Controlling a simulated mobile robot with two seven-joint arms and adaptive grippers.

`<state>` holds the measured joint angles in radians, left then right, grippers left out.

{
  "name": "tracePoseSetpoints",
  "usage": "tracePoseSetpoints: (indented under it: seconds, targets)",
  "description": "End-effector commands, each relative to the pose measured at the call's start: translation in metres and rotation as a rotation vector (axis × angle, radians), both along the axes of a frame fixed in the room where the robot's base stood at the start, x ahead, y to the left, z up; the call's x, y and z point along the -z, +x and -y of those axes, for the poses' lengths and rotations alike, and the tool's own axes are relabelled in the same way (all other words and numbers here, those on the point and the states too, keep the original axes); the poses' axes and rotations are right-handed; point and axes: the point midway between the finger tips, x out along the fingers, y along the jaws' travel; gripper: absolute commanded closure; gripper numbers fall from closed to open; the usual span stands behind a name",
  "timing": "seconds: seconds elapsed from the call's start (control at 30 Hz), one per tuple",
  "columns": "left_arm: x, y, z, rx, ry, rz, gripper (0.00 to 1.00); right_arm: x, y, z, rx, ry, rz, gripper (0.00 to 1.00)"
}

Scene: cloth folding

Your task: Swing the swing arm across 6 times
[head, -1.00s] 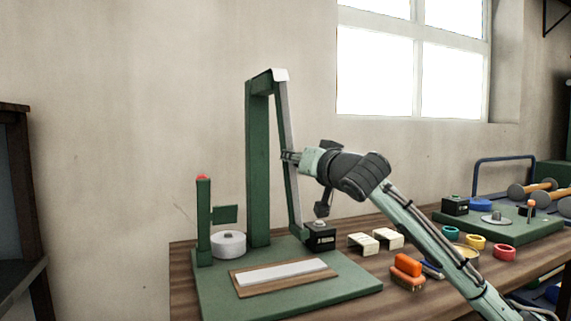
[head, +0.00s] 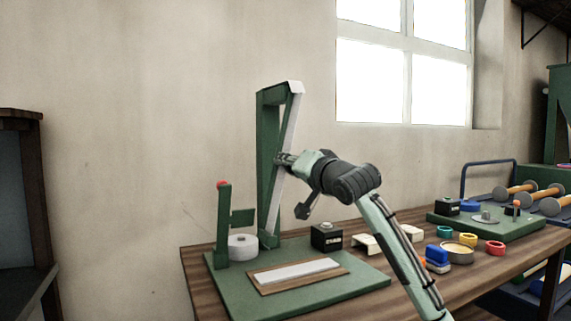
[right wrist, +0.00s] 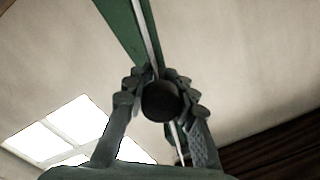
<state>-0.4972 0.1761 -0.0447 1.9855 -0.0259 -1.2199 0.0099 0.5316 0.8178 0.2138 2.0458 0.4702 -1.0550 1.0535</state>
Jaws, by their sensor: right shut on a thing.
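The swing arm (head: 290,120) is a long pale bar hanging from the top of a green post (head: 264,125) on a green base (head: 228,288). It tilts so that its lower end is toward the left, near a white round part (head: 242,246). My right gripper (head: 279,159) is at the bar's middle. In the right wrist view its fingers (right wrist: 158,98) are closed around a dark round knob (right wrist: 160,101) in front of the bar. The fingers partly hide the bar. My left gripper is not in view.
A short green post with a red top (head: 222,215) stands on the left of the base. A black box (head: 326,236) sits to the right of the bar. Coloured rings and pale blocks lie on the wooden table (head: 190,270) farther right.

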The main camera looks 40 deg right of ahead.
Motion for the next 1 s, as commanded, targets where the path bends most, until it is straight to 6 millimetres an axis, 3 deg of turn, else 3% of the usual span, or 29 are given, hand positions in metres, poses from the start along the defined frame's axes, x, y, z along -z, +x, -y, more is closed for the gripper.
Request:
tracePoseSetpoints:
  seconds: [0.3, 0.77, 0.8, 1.0]
  targets:
    - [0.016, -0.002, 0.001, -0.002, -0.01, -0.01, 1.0, -0.005, 0.001, -0.004, -0.002, 0.069, 0.018, 1.0]
    - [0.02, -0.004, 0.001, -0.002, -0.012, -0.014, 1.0, -0.006, 0.001, -0.005, -0.005, 0.079, 0.023, 1.0]
    - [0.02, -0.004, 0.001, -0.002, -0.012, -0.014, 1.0, -0.006, 0.001, -0.006, -0.005, 0.079, 0.023, 0.75]
    - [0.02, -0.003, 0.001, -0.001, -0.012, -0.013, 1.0, -0.005, 0.001, -0.005, -0.003, 0.078, 0.022, 0.51]
